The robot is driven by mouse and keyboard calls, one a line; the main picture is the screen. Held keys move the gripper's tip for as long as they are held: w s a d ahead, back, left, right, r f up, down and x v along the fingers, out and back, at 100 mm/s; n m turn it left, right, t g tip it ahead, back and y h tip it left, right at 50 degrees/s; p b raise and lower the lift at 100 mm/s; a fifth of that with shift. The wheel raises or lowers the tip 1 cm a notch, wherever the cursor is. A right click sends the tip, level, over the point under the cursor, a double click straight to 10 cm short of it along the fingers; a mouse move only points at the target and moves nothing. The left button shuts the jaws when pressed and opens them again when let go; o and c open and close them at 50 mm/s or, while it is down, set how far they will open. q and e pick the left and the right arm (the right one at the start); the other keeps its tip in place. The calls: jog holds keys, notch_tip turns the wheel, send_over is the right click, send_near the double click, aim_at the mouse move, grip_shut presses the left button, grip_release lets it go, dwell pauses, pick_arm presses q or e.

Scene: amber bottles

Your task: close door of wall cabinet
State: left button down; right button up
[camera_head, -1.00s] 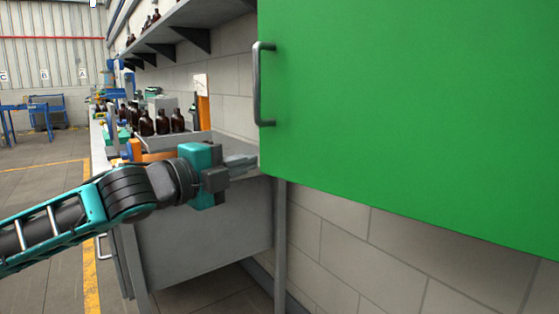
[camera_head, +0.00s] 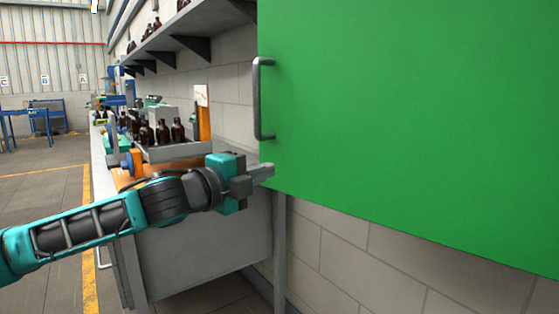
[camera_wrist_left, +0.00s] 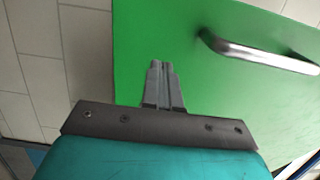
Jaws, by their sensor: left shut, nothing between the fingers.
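The wall cabinet's green door (camera_head: 410,120) fills the right of the head view. Its metal bar handle (camera_head: 257,98) stands upright near the door's left edge. My left gripper (camera_head: 268,173) is shut and empty, with its fingertips at the door's lower left corner, below the handle. In the left wrist view, the shut fingers (camera_wrist_left: 160,75) lie over the green door (camera_wrist_left: 220,85), with the handle (camera_wrist_left: 262,52) to their upper right. I cannot tell whether the fingertips touch the door. The cabinet's inside is hidden. My right gripper is not in view.
A grey workbench (camera_head: 200,250) stands below my left gripper. A tray (camera_head: 175,151) with several amber bottles (camera_head: 162,132) is on it. A shelf (camera_head: 170,35) with bottles runs along the block wall (camera_head: 345,250).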

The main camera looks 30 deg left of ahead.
aim_at(288, 164)
pick_arm(q)
jog(key=w, duration=0.1)
jog(key=w+d+p, duration=0.1)
jog(key=shift+w+r, duration=0.2)
jog(key=shift+w, duration=0.2)
jog(key=shift+w+d+f+p, duration=0.1)
jog(key=shift+w+p, duration=0.05)
jog(key=shift+w, duration=0.3)
jog(key=shift+w+d+f+p, duration=0.1)
jog(key=shift+w+p, duration=0.05)
jog(key=shift+w, duration=0.25)
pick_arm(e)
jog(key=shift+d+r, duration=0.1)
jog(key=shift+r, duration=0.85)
